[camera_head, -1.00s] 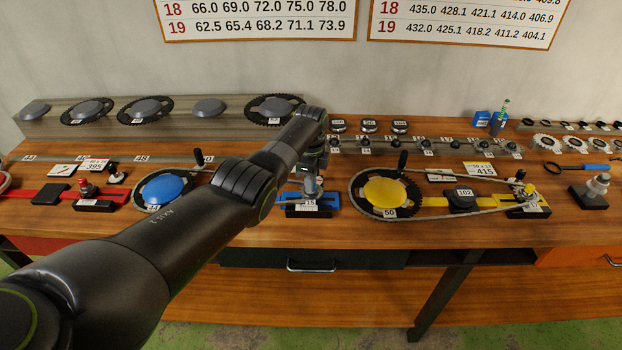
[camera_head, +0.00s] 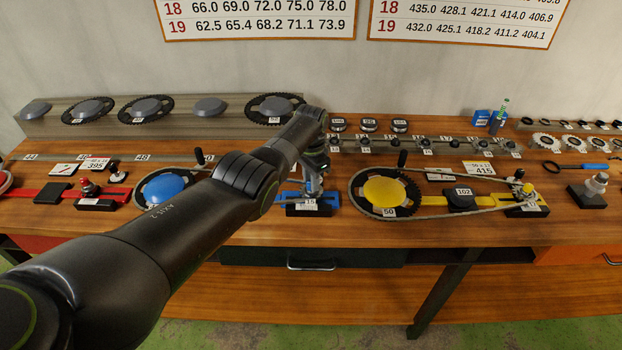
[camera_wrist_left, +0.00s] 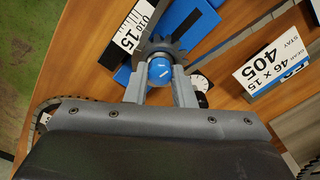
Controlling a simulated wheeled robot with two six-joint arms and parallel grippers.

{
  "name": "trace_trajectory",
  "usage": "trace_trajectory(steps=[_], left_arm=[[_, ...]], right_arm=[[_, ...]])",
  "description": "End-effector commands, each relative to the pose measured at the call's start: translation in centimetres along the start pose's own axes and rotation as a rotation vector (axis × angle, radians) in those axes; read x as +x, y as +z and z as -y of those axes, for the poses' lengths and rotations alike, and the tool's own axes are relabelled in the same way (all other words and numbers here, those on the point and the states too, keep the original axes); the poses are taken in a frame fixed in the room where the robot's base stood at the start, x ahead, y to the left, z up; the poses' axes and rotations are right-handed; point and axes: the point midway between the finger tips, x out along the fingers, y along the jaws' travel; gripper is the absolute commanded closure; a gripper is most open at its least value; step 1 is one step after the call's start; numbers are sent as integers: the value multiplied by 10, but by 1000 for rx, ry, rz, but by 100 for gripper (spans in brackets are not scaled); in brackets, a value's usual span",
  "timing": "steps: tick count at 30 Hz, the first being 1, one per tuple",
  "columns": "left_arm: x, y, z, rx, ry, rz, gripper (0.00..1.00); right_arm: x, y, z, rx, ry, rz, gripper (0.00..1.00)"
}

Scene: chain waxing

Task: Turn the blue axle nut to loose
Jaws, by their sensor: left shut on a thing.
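The blue axle nut (camera_wrist_left: 160,70) is a round blue cap with small white marks, in front of a grey toothed cog (camera_wrist_left: 178,46). My left gripper (camera_wrist_left: 159,78) has one finger on each side of the nut and is shut on it. In the head view my left gripper (camera_head: 313,191) points down at the blue station's axle, behind the black block labelled 15 (camera_head: 302,210); the nut is hard to make out there. My right gripper is not in view.
The blue chainring (camera_head: 165,187) with its chain lies left, partly hidden by my arm. The yellow chainring (camera_head: 385,192) with its chain is close on the right. A 46 x 15 card marked 405 (camera_wrist_left: 272,68) stands beside the gripper.

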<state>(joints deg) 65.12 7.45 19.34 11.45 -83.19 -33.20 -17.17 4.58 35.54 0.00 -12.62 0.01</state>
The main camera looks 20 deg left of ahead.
Motion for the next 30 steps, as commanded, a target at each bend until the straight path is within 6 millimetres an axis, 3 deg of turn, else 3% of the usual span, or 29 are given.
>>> trace_trajectory(steps=[12, 26, 27, 30], left_arm=[[-2, 0, 1, -151, -3, -1, 100], [-2, 0, 1, -162, -4, -1, 100], [-2, 0, 2, -162, -4, -2, 75], [-2, 0, 1, -162, -3, -1, 62]], right_arm=[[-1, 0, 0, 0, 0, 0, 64], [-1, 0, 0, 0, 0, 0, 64], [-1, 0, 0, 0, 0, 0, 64], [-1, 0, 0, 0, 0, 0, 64]])
